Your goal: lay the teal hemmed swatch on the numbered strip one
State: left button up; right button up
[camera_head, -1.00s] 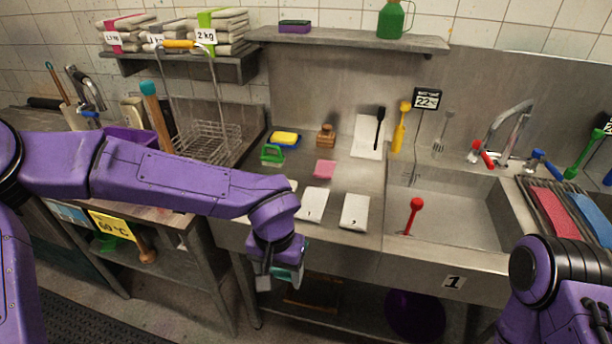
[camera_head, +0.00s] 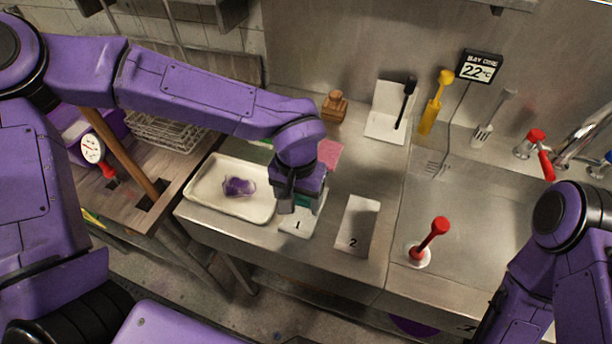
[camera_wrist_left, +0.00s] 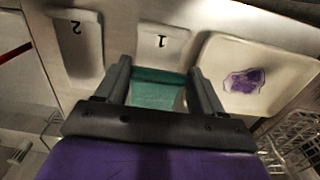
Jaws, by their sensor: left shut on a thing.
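My left gripper (camera_head: 292,204) is shut on the teal hemmed swatch (camera_head: 304,201). In the left wrist view the teal swatch (camera_wrist_left: 157,90) spans the space between the two fingers (camera_wrist_left: 160,88). Numbered strip one (camera_head: 297,223), a white card marked 1, lies on the steel counter under and just in front of the gripper, partly hidden by it. In the left wrist view strip one (camera_wrist_left: 163,42) shows beyond the swatch. I cannot tell whether the swatch touches it. My right arm shows at the right edge, its gripper out of view.
Strip two (camera_head: 357,226) lies to the right of strip one. A cream tray (camera_head: 200,196) with a purple swatch (camera_head: 239,186) is at the left. A pink swatch (camera_head: 329,153) lies behind the gripper. A red-handled plunger (camera_head: 434,235) stands in the sink.

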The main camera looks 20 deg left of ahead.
aim_at(296, 229)
pick_arm(q)
jog(key=s, duration=0.1)
jog(key=s+r, duration=0.1)
jog(key=shift+s, duration=0.3)
jog(key=shift+w+p, duration=0.15)
jog(key=shift+p, duration=0.35)
jog(key=f, duration=0.6)
jog(key=shift+w+f, duration=0.2)
jog(key=shift+w, duration=0.1)
jog(key=shift+w+f, duration=0.1)
jog(key=shift+f, duration=0.15)
jog(key=shift+s+a+f, duration=0.1)
jog(key=shift+s+f, duration=0.15)
pick_arm(e)
jog(key=shift+s+a+r, duration=0.1)
jog(key=shift+s+r, duration=0.25)
jog(key=shift+s, duration=0.35)
